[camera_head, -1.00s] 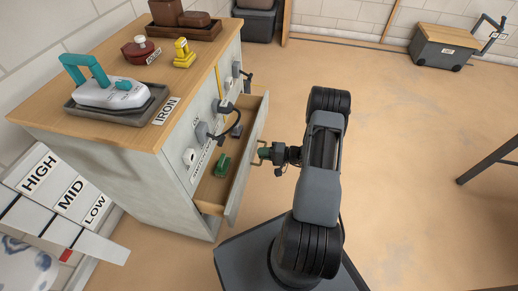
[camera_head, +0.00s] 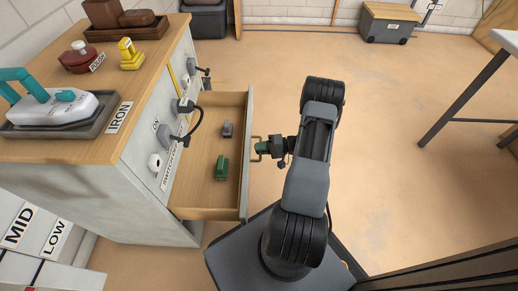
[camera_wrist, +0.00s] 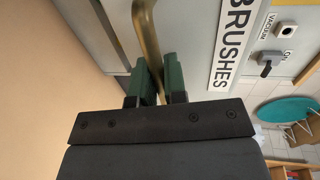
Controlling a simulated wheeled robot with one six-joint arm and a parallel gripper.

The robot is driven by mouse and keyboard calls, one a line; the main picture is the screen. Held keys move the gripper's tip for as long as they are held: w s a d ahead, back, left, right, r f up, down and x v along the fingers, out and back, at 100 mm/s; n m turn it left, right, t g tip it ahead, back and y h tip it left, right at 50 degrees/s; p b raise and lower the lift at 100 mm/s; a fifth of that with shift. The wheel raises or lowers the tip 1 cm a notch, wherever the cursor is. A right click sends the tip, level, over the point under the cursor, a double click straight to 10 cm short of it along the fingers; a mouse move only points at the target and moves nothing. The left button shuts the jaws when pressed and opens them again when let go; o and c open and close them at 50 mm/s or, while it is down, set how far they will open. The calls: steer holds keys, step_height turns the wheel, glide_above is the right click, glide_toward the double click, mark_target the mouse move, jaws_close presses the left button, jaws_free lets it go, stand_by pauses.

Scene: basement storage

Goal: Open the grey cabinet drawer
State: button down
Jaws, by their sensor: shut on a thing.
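The grey cabinet (camera_head: 105,190) with a wooden top stands at the left in the head view. Its drawer (camera_head: 205,187) is pulled well out to the right, with its wooden inside showing. Inside lie a green object (camera_head: 221,168) and a small grey one (camera_head: 227,129). My gripper (camera_head: 259,147) is at the drawer's front, shut on the brass handle (camera_head: 254,157). In the wrist view the brass handle (camera_wrist: 148,35) passes between my two green fingers (camera_wrist: 159,85). A "BRUSHES" label (camera_wrist: 232,50) is beside it.
An iron (camera_head: 50,103) on a tray, a red container (camera_head: 78,57) and a yellow object (camera_head: 130,55) stand on the cabinet top. A cable and switches (camera_head: 182,107) are on its face. A table (camera_head: 505,45) is at the right.

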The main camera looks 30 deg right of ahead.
steer(key=shift+s, duration=0.1)
steer(key=c, duration=1.2)
jaws_free()
steer(key=shift+d, duration=0.1)
steer(key=p+v, duration=0.3)
steer(key=v, duration=1)
steer(key=shift+s+d, duration=0.2)
steer(key=shift+d, duration=0.1)
steer(key=shift+r, duration=0.1)
steer(key=w+a+r+n+g+h+p, duration=0.1)
steer(key=a+r+g+h+p, duration=0.15)
steer(key=a+r+p, duration=0.6)
steer(key=w+a+r+n+g+h+p, duration=0.1)
steer(key=a+r+n+g+p, duration=0.2)
steer(key=r, duration=1.1)
steer(key=w+a+r+g+h+p, duration=0.15)
steer(key=a+r+g+p, duration=0.35)
steer(key=r, duration=0.7)
steer(key=s+a+r+n+t+h+p, duration=0.1)
steer(key=s+a+r+h+p, duration=0.1)
steer(key=r+p, duration=0.4)
steer(key=s+a+r+n+t+h+p, duration=0.1)
steer(key=a+r+p, duration=0.4)
steer(key=r, duration=0.6)
steer(key=s+a+r+t+h+p, duration=0.3)
steer(key=s+r+h+p, duration=0.2)
steer(key=r, duration=0.4)
steer(key=shift+s+a+r+n+p, duration=0.25)
steer(key=shift+n+p, duration=0.15)
steer(key=shift+p, duration=0.4)
